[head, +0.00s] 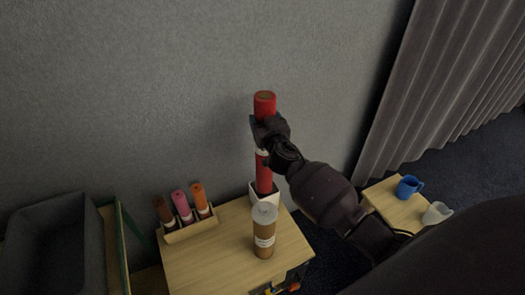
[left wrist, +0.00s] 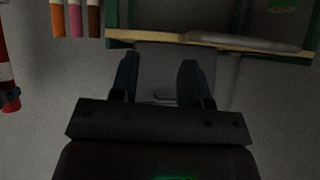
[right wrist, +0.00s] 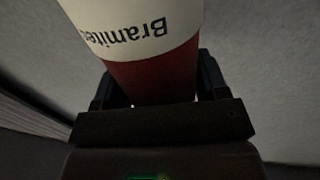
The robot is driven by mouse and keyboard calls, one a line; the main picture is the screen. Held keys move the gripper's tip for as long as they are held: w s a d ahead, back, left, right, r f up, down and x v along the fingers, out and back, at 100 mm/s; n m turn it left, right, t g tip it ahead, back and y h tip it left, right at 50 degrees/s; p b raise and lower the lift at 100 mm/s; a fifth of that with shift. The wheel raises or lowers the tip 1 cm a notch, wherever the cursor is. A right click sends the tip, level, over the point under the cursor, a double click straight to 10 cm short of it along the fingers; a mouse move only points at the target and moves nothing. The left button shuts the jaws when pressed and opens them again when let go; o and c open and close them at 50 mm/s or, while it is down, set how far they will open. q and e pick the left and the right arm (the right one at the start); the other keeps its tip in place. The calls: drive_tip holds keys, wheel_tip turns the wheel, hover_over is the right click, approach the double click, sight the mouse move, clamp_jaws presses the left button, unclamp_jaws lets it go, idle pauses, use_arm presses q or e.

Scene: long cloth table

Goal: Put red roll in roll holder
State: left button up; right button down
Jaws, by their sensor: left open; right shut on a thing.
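The red roll (head: 264,172) is long and upright, with a white label band. My right gripper (head: 268,130) is shut around its upper part; the right wrist view shows the roll (right wrist: 150,75) between the fingers. The roll's lower end is at a small white box-like piece (head: 271,198) at the table's back; whether it is inside cannot be told. A wooden roll holder (head: 190,232) to the left holds a brown, a pink and an orange roll. My left gripper (left wrist: 160,75) is open and empty. The red roll also shows at the left wrist view's left edge (left wrist: 5,72).
A lidded paper cup (head: 264,238) stands on the wooden table (head: 205,264) just in front of the roll. A grey bin (head: 55,240) is at the far left. A blue mug (head: 408,187) and a white cup (head: 437,213) are at the right. The wall is close behind.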

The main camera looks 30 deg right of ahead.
wheel_tip(320, 180, down, 11)
drive_tip(key=b, duration=0.4)
drive_tip(key=shift+f+b, duration=0.2)
drive_tip(key=shift+b, duration=0.15)
use_arm(q)
drive_tip(key=f, duration=0.4)
drive_tip(key=shift+w+d, duration=0.1)
drive_tip(key=shift+w, duration=0.1)
use_arm(e)
drive_tip(key=shift+c, duration=0.8)
unclamp_jaws()
use_arm(q)
drive_tip(key=shift+s+f+g, duration=0.1)
drive_tip(key=shift+g, duration=0.2)
use_arm(e)
drive_tip(key=v, duration=0.7)
drive_tip(key=shift+s+r, duration=0.15)
drive_tip(key=shift+s, duration=0.1)
